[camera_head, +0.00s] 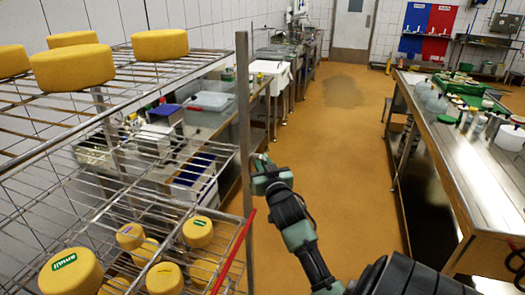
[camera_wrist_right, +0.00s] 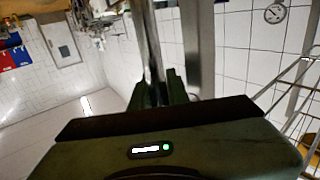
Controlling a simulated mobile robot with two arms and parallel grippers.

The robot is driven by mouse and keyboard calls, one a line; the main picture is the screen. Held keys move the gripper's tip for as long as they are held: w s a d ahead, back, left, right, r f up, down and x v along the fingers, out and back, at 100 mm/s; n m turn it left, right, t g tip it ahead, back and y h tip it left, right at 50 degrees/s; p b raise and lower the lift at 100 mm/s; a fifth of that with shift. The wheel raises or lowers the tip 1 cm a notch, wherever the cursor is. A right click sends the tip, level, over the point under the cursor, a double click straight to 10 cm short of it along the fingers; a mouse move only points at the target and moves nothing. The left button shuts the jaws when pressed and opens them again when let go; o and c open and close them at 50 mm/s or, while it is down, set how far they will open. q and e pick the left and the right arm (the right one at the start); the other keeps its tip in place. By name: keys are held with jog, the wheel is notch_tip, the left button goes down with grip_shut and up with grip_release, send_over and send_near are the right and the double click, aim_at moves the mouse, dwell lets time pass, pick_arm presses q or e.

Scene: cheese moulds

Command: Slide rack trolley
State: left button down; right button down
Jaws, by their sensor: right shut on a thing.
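The rack trolley (camera_head: 243,100) fills the left of the head view. It has wire shelves and a grey upright post at its near right corner. Yellow cheese wheels (camera_head: 75,67) stand on its upper shelf, and several smaller ones (camera_head: 70,272) sit lower down, some with green labels. My right gripper (camera_head: 257,163) reaches in from the lower right and is shut on the post at about mid-height. In the right wrist view, the gripper's two fingers (camera_wrist_right: 158,88) close around the metal post (camera_wrist_right: 152,40). My left gripper is not in view.
A steel table (camera_head: 470,175) with a green crate (camera_head: 462,86) and bottles runs along the right. Counters with tubs (camera_head: 208,108) line the left wall behind the trolley. The brown floor (camera_head: 335,150) between is clear towards the far door (camera_head: 351,25), with a dark patch on it.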

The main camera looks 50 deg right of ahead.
jog(key=c, duration=1.6)
grip_release()
jog(key=shift+r, duration=0.15)
jog(key=shift+c, duration=0.2)
jog(key=shift+s, duration=0.1)
jog(key=shift+s+f, duration=0.1)
jog(key=shift+f, duration=0.15)
jog(key=b+v, duration=0.2)
jog(key=v, duration=0.5)
jog(key=shift+s+a, duration=0.15)
jog(key=shift+s, duration=0.1)
jog(key=shift+r, duration=0.1)
